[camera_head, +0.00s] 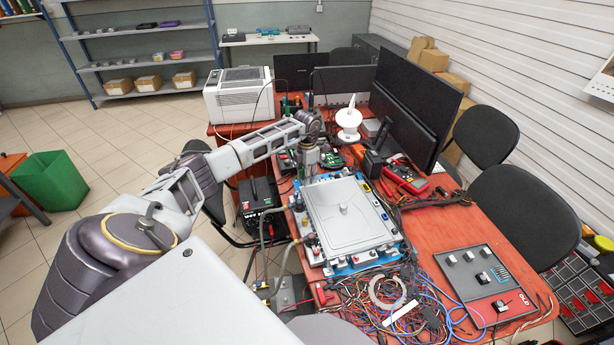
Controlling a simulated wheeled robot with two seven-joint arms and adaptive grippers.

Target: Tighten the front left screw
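A grey cold plate with a raised rim (345,213) lies on a blue base (372,262) on the red table. Small fittings line its edges. The separate screws are too small to tell apart, so I cannot pick out the front left one. My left arm reaches in from the left, and my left gripper (308,170) points down at the far left corner of the plate. Its fingertips are small and partly hidden, so I cannot tell whether they are open or touch anything. My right gripper is not in view.
Tangled wires (385,305) lie in front of the plate. A grey panel with knobs (487,283) is at the front right. Monitors (420,100) and a white fan-like device (348,120) stand behind. A black power unit (258,200) is left of the plate. Bare red tabletop (440,225) shows at right.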

